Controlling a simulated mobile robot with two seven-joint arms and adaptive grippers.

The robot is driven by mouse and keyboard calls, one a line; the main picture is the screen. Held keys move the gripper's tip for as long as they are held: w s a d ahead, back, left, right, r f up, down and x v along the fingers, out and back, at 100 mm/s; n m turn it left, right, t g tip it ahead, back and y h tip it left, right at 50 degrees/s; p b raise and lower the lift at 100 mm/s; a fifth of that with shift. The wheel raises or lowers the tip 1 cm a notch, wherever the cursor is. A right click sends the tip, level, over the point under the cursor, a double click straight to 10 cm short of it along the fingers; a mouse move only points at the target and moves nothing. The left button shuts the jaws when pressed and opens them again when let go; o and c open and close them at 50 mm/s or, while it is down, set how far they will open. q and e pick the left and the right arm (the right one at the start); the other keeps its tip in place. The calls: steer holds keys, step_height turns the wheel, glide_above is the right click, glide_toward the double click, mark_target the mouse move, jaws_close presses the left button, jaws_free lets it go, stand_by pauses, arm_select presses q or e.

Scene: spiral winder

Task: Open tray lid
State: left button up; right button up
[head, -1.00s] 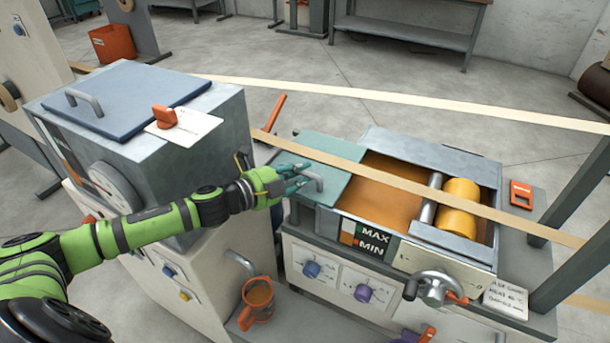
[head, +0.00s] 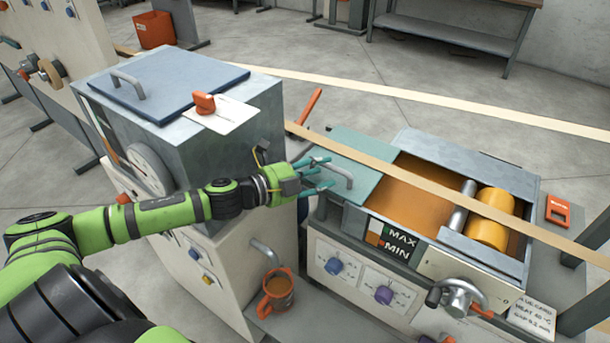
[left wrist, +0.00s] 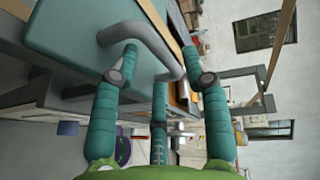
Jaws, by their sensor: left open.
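The teal tray lid (head: 368,184) lies flat over the left part of the glue tray (head: 455,157). Its grey bar handle (head: 338,173) stands on the lid's left side. My left gripper (head: 328,174) is open at the handle, with its teal fingers on either side of it in the picture. In the left wrist view the lid (left wrist: 75,35) fills the upper left, and the handle (left wrist: 150,45) runs between the spread fingers of the gripper (left wrist: 160,75). I cannot tell whether any finger touches the handle. My right gripper is not in view.
A tan paper strip (head: 430,186) runs across above the lid and tray. Orange glue (head: 420,183) and a yellow roller (head: 492,218) show in the tray.

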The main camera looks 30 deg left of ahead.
arm_select(q)
steer(key=shift+v, duration=2.05)
